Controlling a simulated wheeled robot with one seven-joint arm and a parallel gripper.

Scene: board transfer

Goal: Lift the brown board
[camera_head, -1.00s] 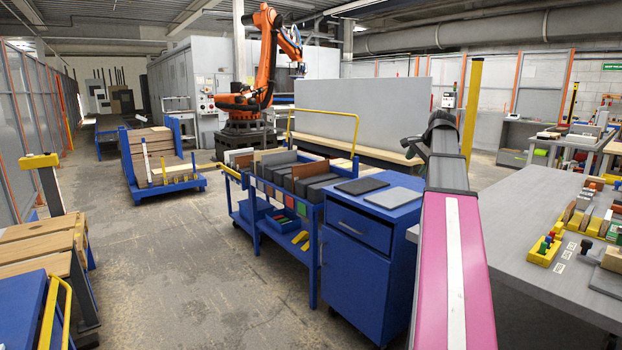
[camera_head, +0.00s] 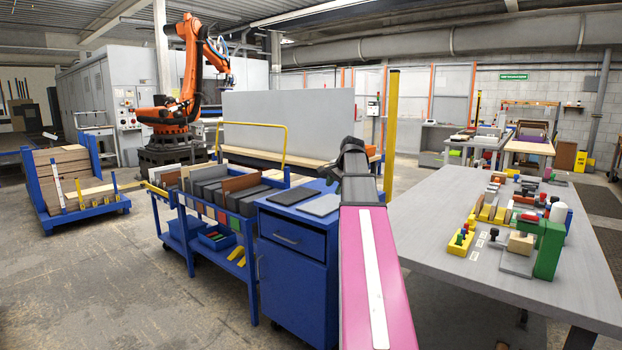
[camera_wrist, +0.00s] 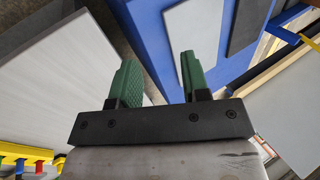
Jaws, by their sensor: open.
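A reddish-brown board (camera_head: 240,183) stands on edge among dark grey boards in the slots of the blue cart (camera_head: 222,205). Its lower part is hidden by the cart and the boards near it. My gripper's green fingers show in the wrist view (camera_wrist: 160,80), apart and with nothing between them. In the head view my arm reaches forward to the right of the blue cabinet, and the fingers cannot be made out. The gripper is well right of the brown board and not touching it. The brown board cannot be made out in the wrist view.
A blue cabinet (camera_head: 290,275) beside the cart carries a black panel (camera_head: 293,196) and a light grey panel (camera_head: 322,205). A grey table (camera_head: 450,215) with blocks and fixtures stands at right. A trolley of stacked boards (camera_head: 62,172) is at far left. The left floor is clear.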

